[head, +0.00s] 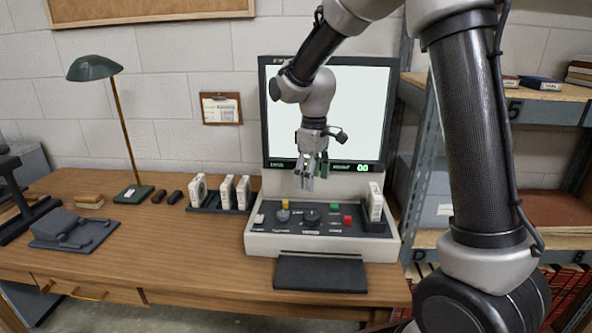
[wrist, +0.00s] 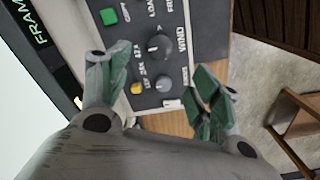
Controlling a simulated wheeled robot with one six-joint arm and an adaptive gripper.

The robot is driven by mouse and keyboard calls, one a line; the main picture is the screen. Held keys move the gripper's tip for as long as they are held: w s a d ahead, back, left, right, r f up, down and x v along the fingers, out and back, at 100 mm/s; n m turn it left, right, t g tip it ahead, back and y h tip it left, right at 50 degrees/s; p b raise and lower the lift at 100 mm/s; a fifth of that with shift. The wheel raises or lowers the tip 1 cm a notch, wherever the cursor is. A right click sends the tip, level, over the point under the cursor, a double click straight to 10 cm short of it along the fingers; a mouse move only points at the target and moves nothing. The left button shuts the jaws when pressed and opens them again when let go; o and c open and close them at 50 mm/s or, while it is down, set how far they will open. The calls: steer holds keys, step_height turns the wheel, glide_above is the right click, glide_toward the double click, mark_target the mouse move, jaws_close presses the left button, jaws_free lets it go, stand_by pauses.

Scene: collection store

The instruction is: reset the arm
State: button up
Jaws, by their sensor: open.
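My gripper (head: 311,172) hangs from my arm in front of the lit screen, above the control panel of a grey-white reader machine (head: 262,243). In the wrist view my gripper (wrist: 160,92) has its two green-padded fingers spread apart with nothing between them. The panel below shows a yellow button (head: 285,204), a dark knob (head: 311,217), a green button (head: 335,205) and a red button (head: 348,220). The fingers appear apart from the panel. A white boxed reel (head: 375,202) stands upright at the panel's right end.
Several white boxes stand in a dark rack (head: 205,207) left of the machine. A green lamp (head: 95,68) and a dark grey device (head: 72,230) are farther left. A metal shelf (head: 540,110) stands at right. A black pad (head: 320,273) lies in front of the machine.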

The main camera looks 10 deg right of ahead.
steer(key=s+d+r+m+t, duration=0.1)
steer(key=s+d+r+m, duration=0.2)
steer(key=s, duration=0.6)
steer(key=s+d+r+m+t, duration=0.2)
steer(key=s+d+r, duration=0.2)
steer(key=s+d, duration=0.3)
steer(key=s+d+r+m+t, duration=0.1)
steer(key=s+d+r+m, duration=0.2)
steer(key=s, duration=0.7)
steer(key=shift+s+d+r+m, duration=0.3)
steer(key=shift+s+d+r, duration=0.1)
steer(key=shift+d+r, duration=0.5)
steer(key=shift+c, duration=0.5)
